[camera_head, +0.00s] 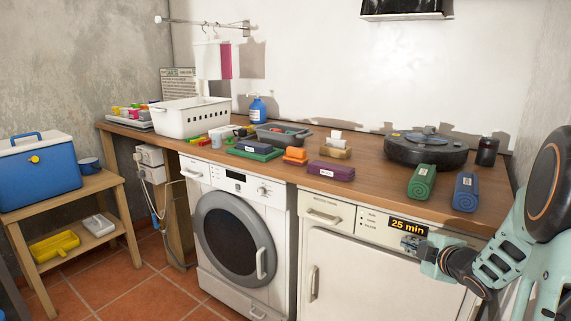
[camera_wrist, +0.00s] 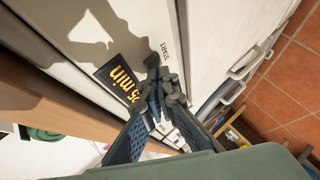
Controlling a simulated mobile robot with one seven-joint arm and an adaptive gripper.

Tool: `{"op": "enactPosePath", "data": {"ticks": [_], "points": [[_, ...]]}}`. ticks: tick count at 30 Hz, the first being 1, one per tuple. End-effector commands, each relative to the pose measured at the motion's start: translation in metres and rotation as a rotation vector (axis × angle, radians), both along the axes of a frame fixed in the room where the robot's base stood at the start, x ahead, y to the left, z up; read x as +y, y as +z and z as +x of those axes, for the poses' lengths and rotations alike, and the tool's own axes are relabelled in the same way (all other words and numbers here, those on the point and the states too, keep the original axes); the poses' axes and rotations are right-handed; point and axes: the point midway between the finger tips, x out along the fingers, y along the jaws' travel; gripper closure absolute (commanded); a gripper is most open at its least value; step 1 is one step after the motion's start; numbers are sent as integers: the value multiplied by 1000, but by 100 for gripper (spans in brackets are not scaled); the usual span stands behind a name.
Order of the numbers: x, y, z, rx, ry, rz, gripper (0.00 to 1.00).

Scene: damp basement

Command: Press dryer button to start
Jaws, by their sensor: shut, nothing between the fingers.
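The dryer (camera_head: 370,261) is the white machine on the right under the wooden counter. Its panel carries a lit display reading "25 min" (camera_head: 408,226), which also shows in the wrist view (camera_wrist: 118,78). The START label (camera_wrist: 165,50) is printed on the panel next to the display. My gripper (camera_head: 408,242) is shut and empty, just in front of the panel below the display. In the wrist view its fingertips (camera_wrist: 165,88) are beside the START label. The start button is not visible; the fingertips cover that spot. I cannot tell whether they touch the panel.
A washing machine (camera_head: 238,240) stands left of the dryer. A blue cooler (camera_head: 38,172) sits on a side table at left.

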Motion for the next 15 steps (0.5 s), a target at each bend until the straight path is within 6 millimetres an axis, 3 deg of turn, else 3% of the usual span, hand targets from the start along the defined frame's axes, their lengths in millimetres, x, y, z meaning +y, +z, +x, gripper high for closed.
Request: {"op": "enactPosePath", "data": {"ticks": [8, 15], "points": [[2, 0, -1, 0, 1, 0, 100], [14, -1, -19, -1, 2, 0, 100]]}}
